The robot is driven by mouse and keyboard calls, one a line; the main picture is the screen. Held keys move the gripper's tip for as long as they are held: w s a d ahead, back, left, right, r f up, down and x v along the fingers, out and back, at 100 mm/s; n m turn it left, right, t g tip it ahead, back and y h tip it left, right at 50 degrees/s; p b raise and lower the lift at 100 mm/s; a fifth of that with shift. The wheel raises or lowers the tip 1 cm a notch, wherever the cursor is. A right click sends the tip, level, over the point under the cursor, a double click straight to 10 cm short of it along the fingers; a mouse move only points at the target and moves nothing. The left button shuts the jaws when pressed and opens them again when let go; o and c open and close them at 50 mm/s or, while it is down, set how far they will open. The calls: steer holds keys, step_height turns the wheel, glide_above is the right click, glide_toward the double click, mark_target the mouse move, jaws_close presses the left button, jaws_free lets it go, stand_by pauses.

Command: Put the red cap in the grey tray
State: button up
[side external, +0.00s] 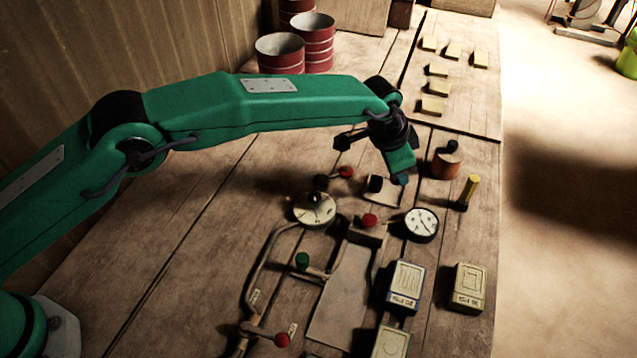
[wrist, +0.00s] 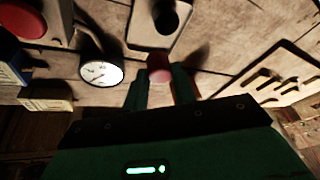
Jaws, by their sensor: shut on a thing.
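My gripper (wrist: 161,82) is shut on the red cap (wrist: 159,68), which shows between the fingertips in the wrist view. In the side view my gripper (side external: 401,180) points down beside the grey tray (side external: 386,199), and the cap is hidden there. The tray (wrist: 143,39) also shows at the top of the wrist view, just beyond the cap. A dark round object (side external: 375,183) stands in the tray. I cannot tell how high the cap is held.
A round white dial (side external: 421,224) and a red knob (side external: 369,220) stand near the tray. A brown cylinder with a black top (side external: 446,163) and a yellow-handled tool (side external: 469,190) are to the right. Small boxes (side external: 405,284) stand in front. Pale tiles (side external: 438,70) lie behind.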

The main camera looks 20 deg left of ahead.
steer(key=shift+f, duration=2.05)
steer(key=o, duration=1)
steer(key=shift+f, duration=0.1)
steer(key=shift+o, duration=0.2)
steer(key=v, duration=1.2)
